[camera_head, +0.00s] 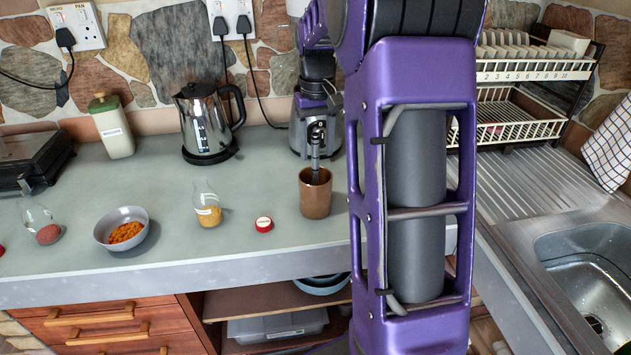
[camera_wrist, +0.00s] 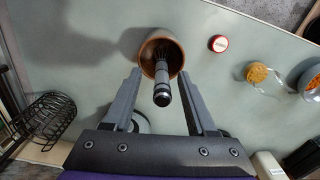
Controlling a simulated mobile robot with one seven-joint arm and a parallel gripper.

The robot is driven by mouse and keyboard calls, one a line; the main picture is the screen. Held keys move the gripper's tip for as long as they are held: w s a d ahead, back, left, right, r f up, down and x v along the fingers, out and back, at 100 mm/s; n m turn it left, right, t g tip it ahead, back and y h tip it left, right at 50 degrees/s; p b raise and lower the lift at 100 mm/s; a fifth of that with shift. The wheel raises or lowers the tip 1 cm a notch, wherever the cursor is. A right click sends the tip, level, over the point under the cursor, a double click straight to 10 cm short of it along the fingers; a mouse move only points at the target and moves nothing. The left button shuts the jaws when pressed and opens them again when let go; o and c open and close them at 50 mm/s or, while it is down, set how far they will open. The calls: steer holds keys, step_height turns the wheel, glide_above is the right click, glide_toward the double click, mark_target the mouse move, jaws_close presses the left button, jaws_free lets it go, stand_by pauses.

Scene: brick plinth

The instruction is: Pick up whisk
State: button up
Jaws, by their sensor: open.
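The whisk stands in a brown cup (camera_head: 315,196) on the grey counter, with its metal-and-black handle (camera_head: 316,142) sticking up. In the wrist view the whisk's handle (camera_wrist: 161,88) points toward the camera and its head is down inside the cup (camera_wrist: 150,50). My gripper (camera_wrist: 158,74) is open, with one finger on each side of the handle and a visible gap on both sides. Whether the handle is fully at finger depth is hard to tell. In the head view my purple arm hides much of the area right of the cup.
A red-lidded small jar (camera_head: 264,224) stands left of the cup. Further left are a glass flask (camera_head: 207,204), a bowl of orange food (camera_head: 122,229) and a kettle (camera_head: 207,122). A black wire basket (camera_wrist: 45,118) shows at left in the wrist view. A sink (camera_head: 590,285) is at right.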

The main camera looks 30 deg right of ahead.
mark_target(315, 172)
steer(key=shift+w+a+f, duration=0.1)
steer(key=shift+f, duration=1.85)
jaws_close()
